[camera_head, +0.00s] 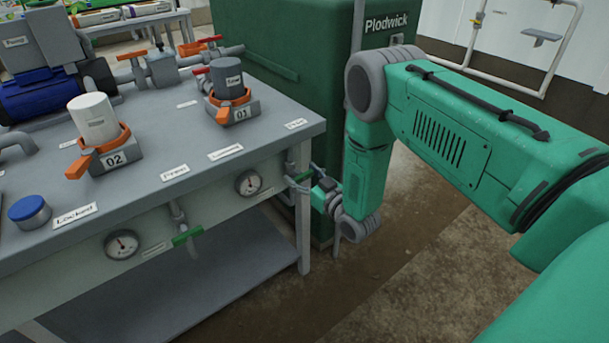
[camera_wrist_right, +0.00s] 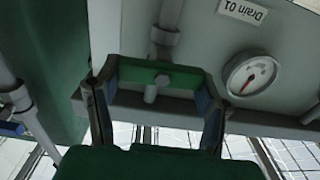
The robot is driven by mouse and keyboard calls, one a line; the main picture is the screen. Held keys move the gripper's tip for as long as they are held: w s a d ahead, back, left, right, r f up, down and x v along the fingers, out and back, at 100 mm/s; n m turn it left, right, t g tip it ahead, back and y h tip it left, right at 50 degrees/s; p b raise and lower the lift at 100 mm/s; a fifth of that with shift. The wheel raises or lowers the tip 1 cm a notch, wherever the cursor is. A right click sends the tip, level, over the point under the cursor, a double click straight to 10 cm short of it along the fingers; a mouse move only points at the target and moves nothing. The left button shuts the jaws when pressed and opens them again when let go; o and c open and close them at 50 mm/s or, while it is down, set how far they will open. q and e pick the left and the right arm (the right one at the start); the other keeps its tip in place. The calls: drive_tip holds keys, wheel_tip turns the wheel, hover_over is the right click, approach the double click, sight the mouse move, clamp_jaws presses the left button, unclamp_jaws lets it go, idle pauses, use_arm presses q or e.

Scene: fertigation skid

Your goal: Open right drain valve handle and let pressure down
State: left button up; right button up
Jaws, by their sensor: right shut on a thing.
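The right drain valve handle, a green bar (camera_wrist_right: 158,73), lies crosswise in the right wrist view, below a grey vertical pipe (camera_wrist_right: 168,25). My right gripper (camera_wrist_right: 157,84) has one dark finger at each end of this bar and is shut on it. In the head view, my right gripper (camera_head: 309,184) is small at the bench's front right corner and partly hides the handle. The other green drain handle (camera_head: 187,235) is on the front panel further left, with nothing touching it. My left gripper is not in view.
A gauge (camera_head: 248,182) sits beside the gripped valve; its red needle also shows in the wrist view (camera_wrist_right: 251,75). Another gauge (camera_head: 122,244) is further left. The bench leg (camera_head: 303,215) and green cabinet (camera_head: 285,60) are close to my gripper. Open floor (camera_head: 400,290) lies front right.

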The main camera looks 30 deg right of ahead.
drive_tip(key=shift+a+f+n, duration=0.1)
drive_tip(key=shift+a+n, duration=0.2)
drive_tip(key=shift+n, duration=0.4)
drive_tip(key=shift+n+p, duration=0.3)
drive_tip(key=shift+n, duration=0.1)
drive_tip(key=n, duration=0.3)
drive_tip(key=shift+f+p, duration=0.1)
drive_tip(key=shift+p, duration=0.2)
drive_tip(key=n, duration=0.4)
drive_tip(key=shift+a+f, duration=0.15)
drive_tip(key=n, duration=0.3)
drive_tip(key=shift+f+n, duration=0.15)
drive_tip(key=shift+n, duration=0.25)
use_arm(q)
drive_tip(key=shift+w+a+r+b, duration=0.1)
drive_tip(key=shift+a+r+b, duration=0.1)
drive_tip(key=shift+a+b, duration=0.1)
use_arm(e)
drive_tip(key=n, duration=0.4)
drive_tip(key=shift+s+f+n, duration=0.1)
drive_tip(key=shift+f+n, duration=0.15)
drive_tip(key=shift+n, duration=0.05)
